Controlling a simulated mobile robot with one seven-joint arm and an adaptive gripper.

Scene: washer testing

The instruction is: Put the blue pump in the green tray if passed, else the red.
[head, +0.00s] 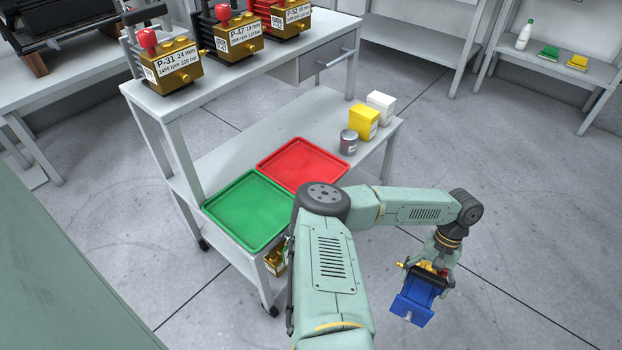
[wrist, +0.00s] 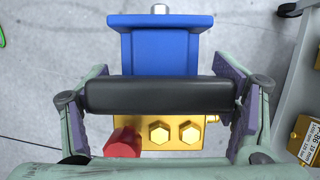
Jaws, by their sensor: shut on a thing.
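The blue pump (head: 411,304) has a blue body and a gold block with a red knob, clearer in the wrist view (wrist: 160,50). My gripper (head: 432,275) is shut on it and holds it in the air over the floor, right of the cart. In the wrist view my gripper's fingers (wrist: 162,97) flank a black bar across the pump. The green tray (head: 245,210) lies empty on the cart's lower shelf, partly behind my arm. The red tray (head: 302,163) lies empty just behind it. No pass or fail mark shows on the pump.
Labelled gold pumps with red knobs, such as one marked P-31 (head: 165,62), stand on the upper shelf. A grey can (head: 348,142), a yellow box (head: 363,121) and a white box (head: 381,106) stand right of the red tray. Floor (head: 520,220) on the right is clear.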

